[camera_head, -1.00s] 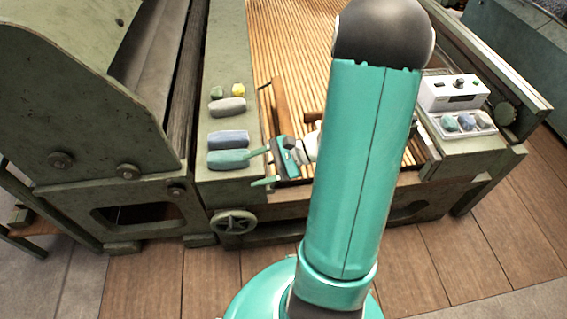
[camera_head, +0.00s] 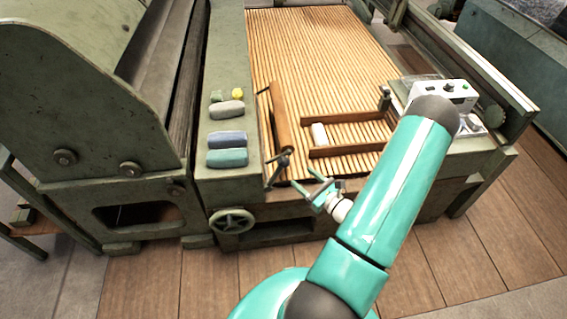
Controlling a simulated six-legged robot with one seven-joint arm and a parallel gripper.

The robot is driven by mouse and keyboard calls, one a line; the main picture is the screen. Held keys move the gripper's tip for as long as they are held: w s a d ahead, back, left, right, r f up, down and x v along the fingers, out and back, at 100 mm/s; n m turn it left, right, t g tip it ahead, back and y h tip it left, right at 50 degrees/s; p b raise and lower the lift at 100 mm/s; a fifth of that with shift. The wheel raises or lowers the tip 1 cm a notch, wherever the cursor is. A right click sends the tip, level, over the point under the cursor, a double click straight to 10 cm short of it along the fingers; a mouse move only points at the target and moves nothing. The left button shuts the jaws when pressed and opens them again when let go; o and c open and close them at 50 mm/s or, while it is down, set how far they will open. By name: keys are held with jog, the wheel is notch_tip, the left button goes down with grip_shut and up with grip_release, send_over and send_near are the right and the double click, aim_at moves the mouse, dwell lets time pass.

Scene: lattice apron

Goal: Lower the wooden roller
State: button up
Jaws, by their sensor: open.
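A long brown wooden piece, which looks like the wooden roller (camera_head: 281,118), lies along the left side of the slatted wooden lattice apron (camera_head: 325,65). A dark metal fitting (camera_head: 279,166) is at its near end. Whether the roller touches the slats or is raised above them, I cannot tell. My gripper (camera_head: 314,185) is open and empty. It is in front of the apron's near edge, to the right of and nearer than the dark fitting, apart from the roller.
A handwheel (camera_head: 232,221) is below. A white control box (camera_head: 446,92) stands at right, partly behind my arm.

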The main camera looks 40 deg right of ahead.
aim_at(288, 165)
jog(key=w, duration=1)
jog(key=shift+w, duration=0.35)
grip_shut()
